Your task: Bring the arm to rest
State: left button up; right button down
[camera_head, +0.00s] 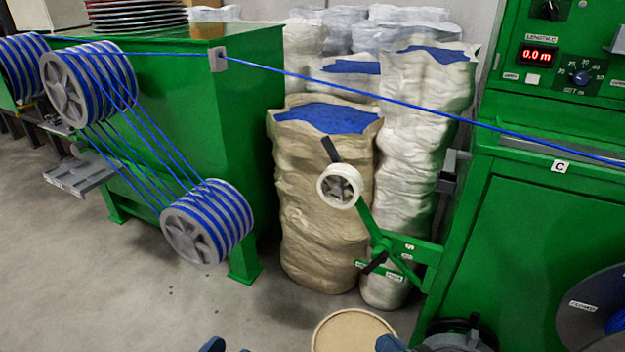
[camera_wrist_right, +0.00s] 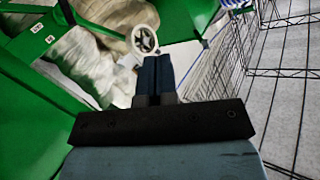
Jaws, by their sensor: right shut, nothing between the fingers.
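My right gripper (camera_wrist_right: 157,62) shows in the right wrist view with its two dark blue fingers pressed together and nothing between them. Past its tips, a small white spoked wheel (camera_wrist_right: 145,39) appears beyond the fingers, apart from them as far as I can tell. In the head view only small blue-grey parts of my arms show at the bottom edge, and no left gripper can be made out. The blue cable (camera_head: 400,102) runs taut from the drums at left, through a small guide (camera_head: 217,59), to the green machine at right.
A green machine (camera_head: 550,240) stands at right, with a white wheel (camera_head: 340,186) on its green arm. Cable-wound drums (camera_head: 208,222) hang at left by a green cabinet (camera_head: 240,130). Sacks (camera_head: 322,210) stand between. A round tan-topped object (camera_head: 353,332) is in front. A wire rack (camera_wrist_right: 285,72) stands at right in the wrist view.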

jog(key=s+a+r+n+t+b, duration=0.1)
jog(key=s+a+r+t+b, duration=0.2)
jog(key=s+r, duration=0.45)
pick_arm(q)
notch_tip(320, 180, up, 7)
jog(key=a+g+y+p, duration=0.2)
jog(key=p, duration=1.9)
jog(key=s+a+r+g+y+p, duration=0.1)
jog(key=s+a+g+y+p, duration=0.1)
jog(key=p, duration=1.5)
jog(key=s+a+g, duration=0.1)
jog(key=s+a, duration=0.1)
jog(key=a, duration=0.1)
jog(key=shift+s+r+y+p, duration=0.2)
jog(key=shift+s+y+p, duration=0.1)
jog(key=shift+s+y, duration=0.1)
pick_arm(e)
jog(key=s+d+r+g+h, duration=0.2)
jog(key=d+r+g+h, duration=0.3)
jog(key=d+r, duration=0.3)
jog(key=shift+s+d+g, duration=0.25)
jog(key=shift+d+g, duration=0.15)
jog(key=shift+d, duration=0.3)
pick_arm(q)
jog(key=shift+w, duration=0.1)
jog(key=shift+c, duration=0.4)
jog(key=shift+d, duration=0.1)
pick_arm(e)
jog(key=shift+d, duration=0.15)
